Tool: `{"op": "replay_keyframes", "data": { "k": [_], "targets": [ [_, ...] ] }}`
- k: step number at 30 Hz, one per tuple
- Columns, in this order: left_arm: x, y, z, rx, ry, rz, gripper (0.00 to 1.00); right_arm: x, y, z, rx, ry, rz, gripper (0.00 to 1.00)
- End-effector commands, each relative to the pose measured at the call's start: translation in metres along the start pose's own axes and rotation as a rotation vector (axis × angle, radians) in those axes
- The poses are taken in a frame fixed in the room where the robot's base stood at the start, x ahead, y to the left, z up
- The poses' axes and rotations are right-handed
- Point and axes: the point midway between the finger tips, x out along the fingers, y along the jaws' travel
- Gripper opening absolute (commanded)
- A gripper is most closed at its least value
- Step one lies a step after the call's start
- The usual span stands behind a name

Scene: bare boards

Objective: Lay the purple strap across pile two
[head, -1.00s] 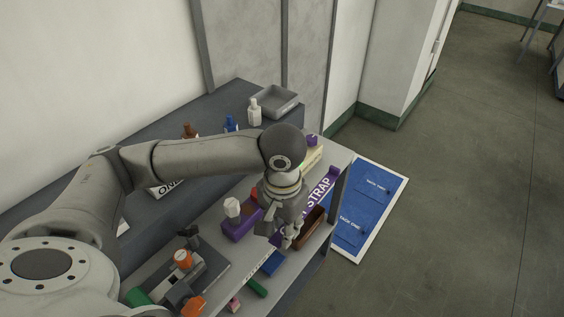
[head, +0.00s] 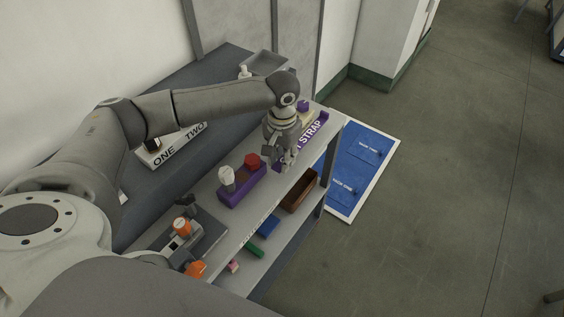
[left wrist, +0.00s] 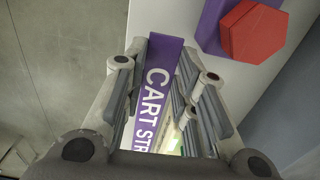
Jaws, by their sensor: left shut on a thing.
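The purple strap (head: 313,130), lettered "CART STRAP", lies along the grey shelf top near its right edge. My left gripper (head: 288,163) is at the strap's near end, pointing down. In the left wrist view the strap (left wrist: 157,88) runs between the fingers (left wrist: 165,105), which are shut on it. Whether the strap is lifted off the shelf is hard to tell. A white sign reading "ONE" and "TWO" (head: 182,144) stands on the dark bench at the left, partly behind my left arm. A pile two is not clearly visible. My right gripper is out of view.
A purple holder (head: 237,190) with a white-topped item and a red hexagonal knob (head: 252,161) stands beside the gripper. A brown open box (head: 298,190) is on the lower shelf. A blue panel (head: 355,165) with small labels lies on the floor. A grey tray (head: 264,62) stands behind.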

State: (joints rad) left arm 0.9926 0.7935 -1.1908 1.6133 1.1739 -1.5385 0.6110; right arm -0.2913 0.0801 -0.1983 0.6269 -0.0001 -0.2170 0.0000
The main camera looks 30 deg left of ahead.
Motion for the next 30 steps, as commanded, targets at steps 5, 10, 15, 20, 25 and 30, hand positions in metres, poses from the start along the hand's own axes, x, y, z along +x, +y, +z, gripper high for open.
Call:
{"op": "replay_keyframes", "data": {
  "k": [5,10,15,20,25,30],
  "targets": [
    [0.012,-0.004,-0.006,0.000,-0.002,-0.002,0.10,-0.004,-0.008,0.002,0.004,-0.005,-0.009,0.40],
    [0.034,-0.004,-0.006,0.000,0.000,-0.001,0.10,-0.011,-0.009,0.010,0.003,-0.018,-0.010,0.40],
    [0.039,-0.004,-0.006,0.001,0.001,-0.001,0.10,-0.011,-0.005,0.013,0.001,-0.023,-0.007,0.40],
    [0.040,-0.004,-0.006,0.000,0.001,-0.001,0.10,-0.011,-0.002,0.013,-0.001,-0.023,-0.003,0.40],
    [0.042,-0.004,-0.006,0.001,0.001,-0.001,0.36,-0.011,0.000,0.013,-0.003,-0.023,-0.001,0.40],
    [0.042,-0.004,-0.006,0.001,0.001,-0.001,0.48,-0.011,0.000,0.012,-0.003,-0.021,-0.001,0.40]
  ]
}}
